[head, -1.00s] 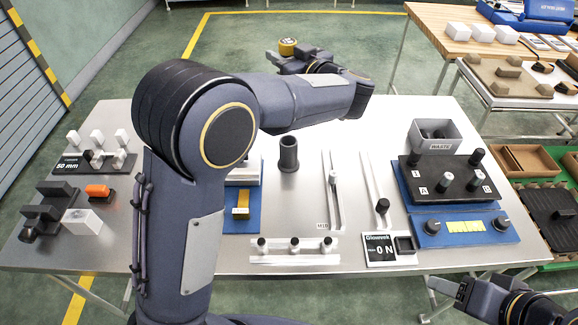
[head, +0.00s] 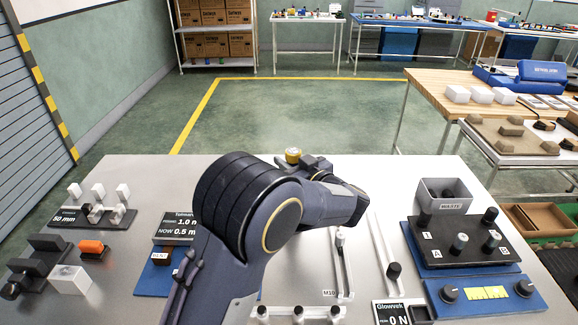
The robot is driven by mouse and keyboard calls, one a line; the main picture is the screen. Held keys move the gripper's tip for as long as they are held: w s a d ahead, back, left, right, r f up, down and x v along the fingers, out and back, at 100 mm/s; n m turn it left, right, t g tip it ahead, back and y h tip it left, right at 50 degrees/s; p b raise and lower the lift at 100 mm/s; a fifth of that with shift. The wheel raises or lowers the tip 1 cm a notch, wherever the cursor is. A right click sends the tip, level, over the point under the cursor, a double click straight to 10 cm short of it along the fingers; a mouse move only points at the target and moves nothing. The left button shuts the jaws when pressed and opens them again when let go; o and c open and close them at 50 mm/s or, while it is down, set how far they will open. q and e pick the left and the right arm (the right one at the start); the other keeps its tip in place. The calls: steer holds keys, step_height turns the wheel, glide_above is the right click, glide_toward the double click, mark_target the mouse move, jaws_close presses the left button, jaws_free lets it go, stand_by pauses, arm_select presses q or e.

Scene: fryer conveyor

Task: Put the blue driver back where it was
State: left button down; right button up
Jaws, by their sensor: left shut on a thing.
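My left gripper (head: 308,168) is near the far edge of the steel bench, with my arm reaching across the middle. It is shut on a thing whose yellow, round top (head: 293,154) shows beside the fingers. The rest of the held thing is hidden, and I cannot tell whether it is the blue driver. No other driver with a clear blue handle shows. My left arm covers the middle of the bench. My right gripper is out of view.
A torque display (head: 172,228) stands left of my arm. On the right are a slotted rail (head: 341,265), a grey waste bin (head: 447,196), a black block with knobs (head: 462,246) and a blue panel (head: 505,302). An orange part (head: 93,247) lies at the left.

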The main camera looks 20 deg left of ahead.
arm_select(q)
steer(key=shift+f, duration=0.45)
steer(key=shift+f, duration=0.15)
steer(key=c, duration=1.1)
jaws_free()
steer(key=v, duration=1.2)
steer(key=shift+b, duration=0.3)
